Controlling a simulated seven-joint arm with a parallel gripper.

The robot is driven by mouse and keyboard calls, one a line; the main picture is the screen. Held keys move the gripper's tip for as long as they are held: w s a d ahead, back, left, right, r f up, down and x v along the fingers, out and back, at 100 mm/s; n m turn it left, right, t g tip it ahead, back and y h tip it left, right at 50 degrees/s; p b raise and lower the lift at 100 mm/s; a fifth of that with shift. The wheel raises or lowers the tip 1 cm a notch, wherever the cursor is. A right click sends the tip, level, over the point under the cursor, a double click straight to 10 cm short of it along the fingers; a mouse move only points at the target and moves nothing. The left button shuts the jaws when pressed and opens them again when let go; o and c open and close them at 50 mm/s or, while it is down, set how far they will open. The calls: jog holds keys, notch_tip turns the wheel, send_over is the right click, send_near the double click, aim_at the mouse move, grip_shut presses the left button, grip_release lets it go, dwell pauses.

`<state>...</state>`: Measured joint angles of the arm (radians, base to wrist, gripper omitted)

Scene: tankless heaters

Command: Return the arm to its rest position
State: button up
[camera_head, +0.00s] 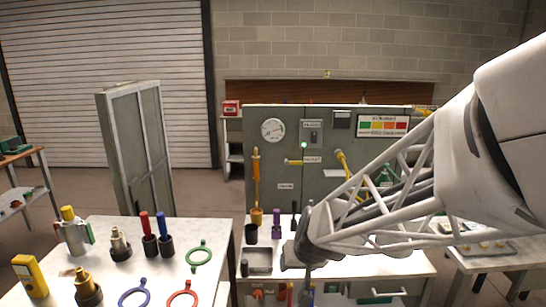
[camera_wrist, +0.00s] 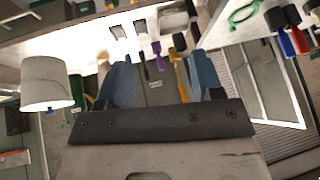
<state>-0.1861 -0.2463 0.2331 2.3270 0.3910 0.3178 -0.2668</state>
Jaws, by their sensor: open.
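My arm (camera_head: 390,200) reaches in from the right in the head view, across the front of the grey panel cabinet (camera_head: 285,185). My gripper (camera_head: 303,262) hangs at its left end, pointing down over the middle bench (camera_head: 390,264). In the wrist view my gripper (camera_wrist: 160,80) shows two blue fingers spread apart, with nothing held between them. The fingertips are hard to make out in the head view. The arm hides part of the cabinet's right side and part of the bench.
The left table (camera_head: 215,235) holds red, blue and green rings, a yellow meter (camera_head: 30,275) and several dark-based fittings. A grey tray (camera_head: 259,261) and a purple-handled tool (camera_head: 277,224) are left of my gripper. A framed panel (camera_head: 140,150) stands behind.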

jog(key=s+d+r+g+h, duration=0.1)
jog(key=s+d+r, duration=0.2)
jog(key=s, duration=0.5)
jog(key=s+d+r+m+g+h, duration=0.1)
jog(key=s+d+r, duration=0.1)
jog(key=s+d, duration=0.3)
jog(key=s+d+r+g, duration=0.1)
jog(key=s+d+r, duration=0.2)
jog(key=s, duration=0.7)
jog(key=shift+s+d+r+h, duration=0.3)
jog(key=shift+d+r+h, duration=0.1)
jog(key=shift+d, duration=0.35)
